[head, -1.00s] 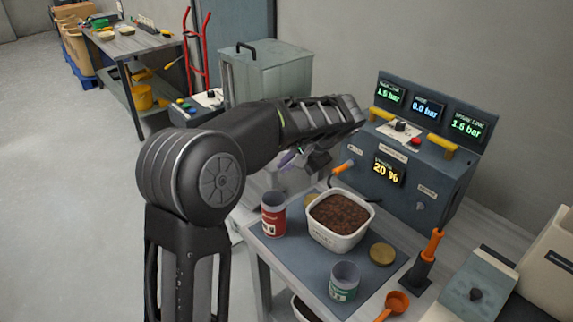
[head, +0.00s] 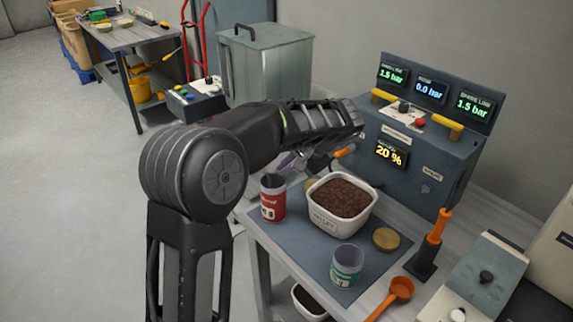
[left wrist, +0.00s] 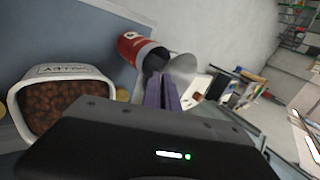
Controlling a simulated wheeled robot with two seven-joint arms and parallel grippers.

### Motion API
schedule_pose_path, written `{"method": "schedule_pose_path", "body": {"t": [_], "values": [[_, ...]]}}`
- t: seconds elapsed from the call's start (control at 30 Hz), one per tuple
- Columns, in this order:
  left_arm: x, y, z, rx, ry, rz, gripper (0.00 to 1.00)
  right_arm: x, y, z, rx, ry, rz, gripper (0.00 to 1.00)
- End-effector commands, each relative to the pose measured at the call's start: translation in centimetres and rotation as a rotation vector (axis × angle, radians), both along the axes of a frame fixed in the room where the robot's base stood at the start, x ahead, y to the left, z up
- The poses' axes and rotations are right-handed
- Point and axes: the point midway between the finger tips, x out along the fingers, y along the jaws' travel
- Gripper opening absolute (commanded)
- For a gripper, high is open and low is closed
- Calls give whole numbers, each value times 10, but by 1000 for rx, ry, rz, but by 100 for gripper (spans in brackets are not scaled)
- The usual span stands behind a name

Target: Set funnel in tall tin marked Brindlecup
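A red tin (head: 272,199) stands open at the left of the blue-grey mat, and also shows in the left wrist view (left wrist: 132,45). A shorter green-banded tin (head: 347,266) stands open at the mat's front. Their label text is too small to read. My left gripper (head: 291,160) is behind the red tin, partly hidden by my arm. In the left wrist view its purple fingers (left wrist: 161,94) are close together, at a pale grey cone, apparently the funnel (left wrist: 183,66), beside the red tin's mouth. The fingers appear shut on it. My right gripper is not in view.
A white tub of brown beans (head: 321,220) stands right of the red tin. A gold lid (head: 386,239), an orange scoop (head: 402,289) and an orange-handled tool (head: 436,240) are farther right. A control box with displays (head: 418,150) stands behind the mat.

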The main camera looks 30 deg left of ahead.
Motion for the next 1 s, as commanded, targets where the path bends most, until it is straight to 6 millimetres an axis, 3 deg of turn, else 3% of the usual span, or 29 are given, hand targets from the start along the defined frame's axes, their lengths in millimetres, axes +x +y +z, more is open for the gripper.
{"method": "schedule_pose_path", "body": {"t": [0.4, 0.97, 1.0], "values": [[0, 0, -37, 1, 0, 1, 0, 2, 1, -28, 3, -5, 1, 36], [0, 0, -44, 0, -1, 1, 0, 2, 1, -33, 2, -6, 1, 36], [0, 0, -44, 0, -1, 1, 6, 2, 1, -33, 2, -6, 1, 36]]}}
